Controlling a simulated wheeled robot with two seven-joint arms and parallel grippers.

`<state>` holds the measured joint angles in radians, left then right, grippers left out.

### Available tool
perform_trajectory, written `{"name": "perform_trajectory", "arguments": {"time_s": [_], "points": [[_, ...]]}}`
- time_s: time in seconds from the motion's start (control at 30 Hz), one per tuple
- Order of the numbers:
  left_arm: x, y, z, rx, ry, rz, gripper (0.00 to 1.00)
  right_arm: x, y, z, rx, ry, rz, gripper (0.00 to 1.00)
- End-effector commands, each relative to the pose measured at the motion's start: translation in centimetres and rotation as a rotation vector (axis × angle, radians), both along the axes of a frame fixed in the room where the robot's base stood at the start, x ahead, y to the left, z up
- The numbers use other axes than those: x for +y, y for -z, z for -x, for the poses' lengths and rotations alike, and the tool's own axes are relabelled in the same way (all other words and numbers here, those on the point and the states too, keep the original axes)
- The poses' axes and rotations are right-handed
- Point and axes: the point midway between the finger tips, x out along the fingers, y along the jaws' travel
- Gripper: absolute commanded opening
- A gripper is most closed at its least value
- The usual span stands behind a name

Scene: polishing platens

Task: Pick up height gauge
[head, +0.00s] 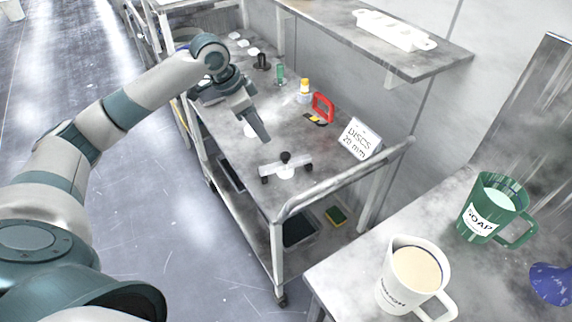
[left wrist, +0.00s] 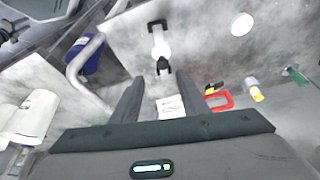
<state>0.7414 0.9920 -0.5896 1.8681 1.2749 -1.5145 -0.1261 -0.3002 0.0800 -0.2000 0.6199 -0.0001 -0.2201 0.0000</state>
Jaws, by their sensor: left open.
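A small white bar with black ends and a black knob, seemingly the height gauge (head: 286,168), stands on the cart's top near its near end. It also shows in the left wrist view (left wrist: 159,47), beyond my fingertips. My left gripper (head: 262,136) is over the cart top, pointing down, behind and to the left of the gauge in the head view. My right gripper is not in view.
The grey cart top (head: 230,150) also holds a "DISCS 20 mm" sign (head: 359,139), a red-handled tool (head: 322,106), a yellow-capped bottle (head: 304,91) and a green item (head: 280,73). A rail (head: 340,180) borders the near end. A green soap jug (head: 492,207) and white jug (head: 411,276) stand on the right-hand bench.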

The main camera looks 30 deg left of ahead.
Motion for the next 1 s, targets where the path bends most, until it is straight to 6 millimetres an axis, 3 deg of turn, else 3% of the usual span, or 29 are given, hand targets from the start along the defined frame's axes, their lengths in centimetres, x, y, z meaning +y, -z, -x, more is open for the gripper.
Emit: {"name": "perform_trajectory", "arguments": {"time_s": [0.27, 0.8, 1.0], "points": [[-0.4, 1.1, -0.4, 0.001, -0.001, 0.001, 0.41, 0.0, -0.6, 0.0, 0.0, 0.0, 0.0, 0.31], [-2.7, 9.3, -3.0, 0.002, -0.001, 0.001, 0.41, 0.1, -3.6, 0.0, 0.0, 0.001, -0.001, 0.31], [-3.1, 11.1, -3.5, 0.0, -0.001, 0.0, 0.41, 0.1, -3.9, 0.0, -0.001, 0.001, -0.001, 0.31]]}}
